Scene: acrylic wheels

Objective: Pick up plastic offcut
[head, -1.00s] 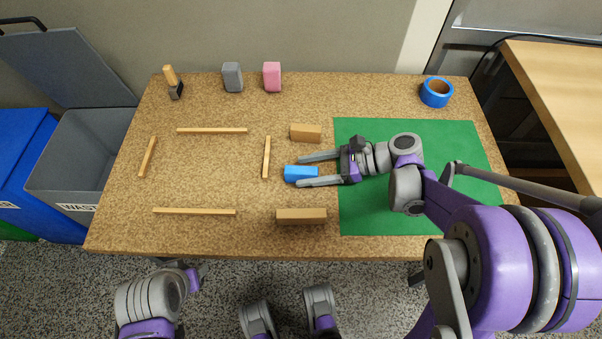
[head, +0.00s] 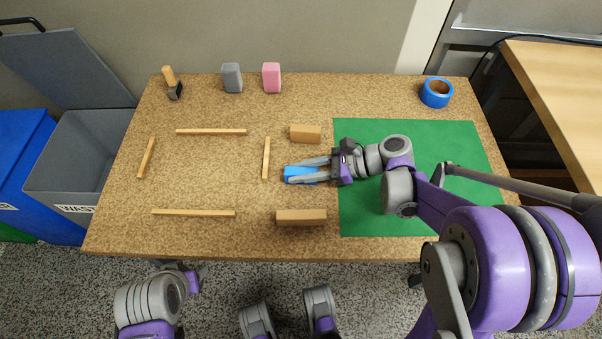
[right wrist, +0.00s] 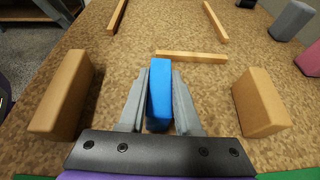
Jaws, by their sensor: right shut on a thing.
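The plastic offcut looks to be the blue block (head: 298,175) on the speckled brown table, between two tan blocks. My right gripper (head: 291,173) reaches in from the right and is shut on the blue block, a finger on each side. In the right wrist view the blue block (right wrist: 160,92) stands between the two grey fingers, its lower end close to the table; I cannot tell whether it touches. My left gripper (head: 198,275) is in front of the table's near edge, small and partly hidden by its wrist.
Tan blocks (head: 306,134) and (head: 301,217) flank the gripper. Several thin wooden strips (head: 211,132) lie to the left. A green mat (head: 460,215) is under my right arm. Blue tape (head: 436,92), a grey block (head: 232,78) and a pink block (head: 271,78) stand behind. A grey bin (head: 80,150) is left.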

